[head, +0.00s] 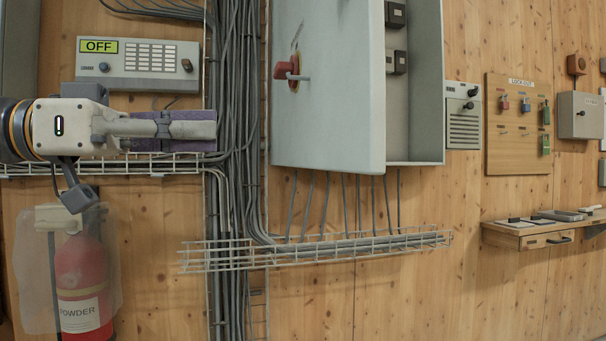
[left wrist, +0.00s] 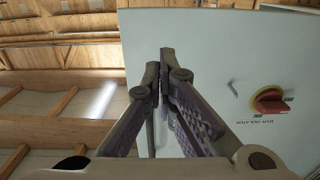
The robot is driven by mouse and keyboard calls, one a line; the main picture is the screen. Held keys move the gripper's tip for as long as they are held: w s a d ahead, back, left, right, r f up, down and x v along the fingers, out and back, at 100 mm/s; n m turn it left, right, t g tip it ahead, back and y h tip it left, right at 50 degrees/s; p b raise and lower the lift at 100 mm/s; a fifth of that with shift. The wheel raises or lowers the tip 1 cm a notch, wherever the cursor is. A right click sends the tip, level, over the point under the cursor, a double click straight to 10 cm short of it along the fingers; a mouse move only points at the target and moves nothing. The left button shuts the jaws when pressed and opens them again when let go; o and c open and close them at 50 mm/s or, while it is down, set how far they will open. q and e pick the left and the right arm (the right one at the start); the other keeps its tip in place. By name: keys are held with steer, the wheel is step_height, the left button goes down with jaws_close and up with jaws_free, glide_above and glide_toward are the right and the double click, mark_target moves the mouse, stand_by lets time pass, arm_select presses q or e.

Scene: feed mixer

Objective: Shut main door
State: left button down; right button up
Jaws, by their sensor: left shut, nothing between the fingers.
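The main door (head: 330,90) is a pale grey cabinet door with a red isolator handle (head: 288,70) on its face. It stands open, and the cabinet interior (head: 410,100) shows to its right in the head view. My left gripper (head: 214,130) is shut and empty, in front of the cables to the left of the door, apart from it in the head view. In the left wrist view the door (left wrist: 215,60) is behind the fingertips (left wrist: 163,55), with the red handle (left wrist: 270,100) at the right. I cannot tell the gap between fingertips and door. My right gripper is out of view.
A control panel marked OFF (head: 138,64) is on the wall above my left gripper. A wire tray (head: 320,250) juts out below the cabinet. A red fire extinguisher (head: 82,285) hangs at lower left. A lockout board (head: 518,125) and small shelf (head: 545,230) are at the right.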

mark_target(343, 134)
arm_select(q)
steer(key=p+x, duration=0.1)
steer(key=x, duration=1.1)
steer(key=shift+d, duration=0.45)
steer(key=shift+w+d+f, duration=0.1)
steer(key=shift+w+d, duration=0.1)
steer(key=shift+d, duration=0.35)
